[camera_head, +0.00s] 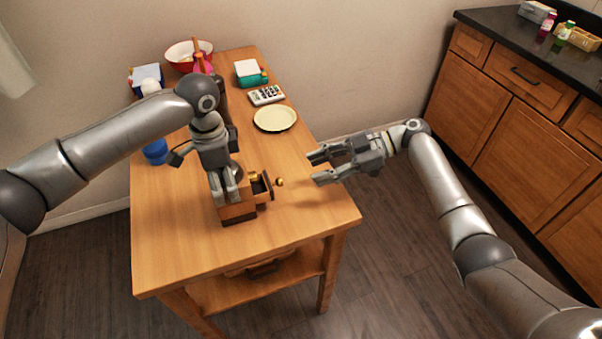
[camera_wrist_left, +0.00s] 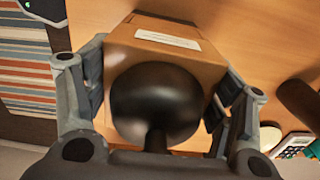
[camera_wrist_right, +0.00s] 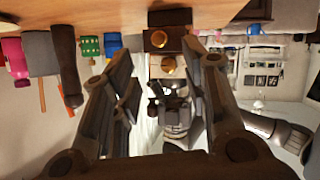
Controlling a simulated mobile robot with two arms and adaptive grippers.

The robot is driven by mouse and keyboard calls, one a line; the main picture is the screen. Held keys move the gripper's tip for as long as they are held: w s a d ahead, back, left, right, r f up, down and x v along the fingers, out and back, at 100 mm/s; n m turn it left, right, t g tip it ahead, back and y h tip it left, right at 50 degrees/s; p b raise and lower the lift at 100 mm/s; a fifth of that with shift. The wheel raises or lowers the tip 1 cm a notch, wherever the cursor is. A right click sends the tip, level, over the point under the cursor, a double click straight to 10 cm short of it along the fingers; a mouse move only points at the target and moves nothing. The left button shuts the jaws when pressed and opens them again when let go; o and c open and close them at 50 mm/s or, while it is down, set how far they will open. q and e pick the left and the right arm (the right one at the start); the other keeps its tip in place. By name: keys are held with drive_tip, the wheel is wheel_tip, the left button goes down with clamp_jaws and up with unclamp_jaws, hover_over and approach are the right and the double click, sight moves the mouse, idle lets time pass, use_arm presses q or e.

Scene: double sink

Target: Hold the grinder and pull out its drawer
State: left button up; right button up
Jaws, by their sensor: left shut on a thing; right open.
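The grinder is a wooden box (camera_head: 238,212) near the front right of the table, partly hidden by my left gripper. Its drawer (camera_head: 263,187) stands out to the right with a dark opening showing, and a round gold knob (camera_head: 280,181) is on its front. My left gripper (camera_head: 224,200) comes down from above and is shut on the grinder. In the left wrist view, its fingers flank the wooden box (camera_wrist_left: 165,28) and dark dome (camera_wrist_left: 155,100). My right gripper (camera_head: 317,168) is open and empty, right of the knob and apart from it; it faces the grinder.
On the wooden table (camera_head: 165,250), a pale plate (camera_head: 275,119), a calculator (camera_head: 267,95) and a red-rimmed bowl (camera_head: 188,54) lie farther back. A blue item (camera_head: 155,151) is at the left edge. The front left of the table is clear. A cabinet (camera_head: 535,135) stands at the right.

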use_arm(q)
drive_tip(key=shift+s+f, duration=0.1)
drive_tip(key=shift+f, duration=0.05)
use_arm(e)
drive_tip(key=shift+v, duration=1.75)
use_arm(q)
drive_tip(key=o, duration=1.1)
use_arm(e)
drive_tip(key=shift+w, duration=0.1)
use_arm(q)
drive_tip(key=shift+r, duration=0.2)
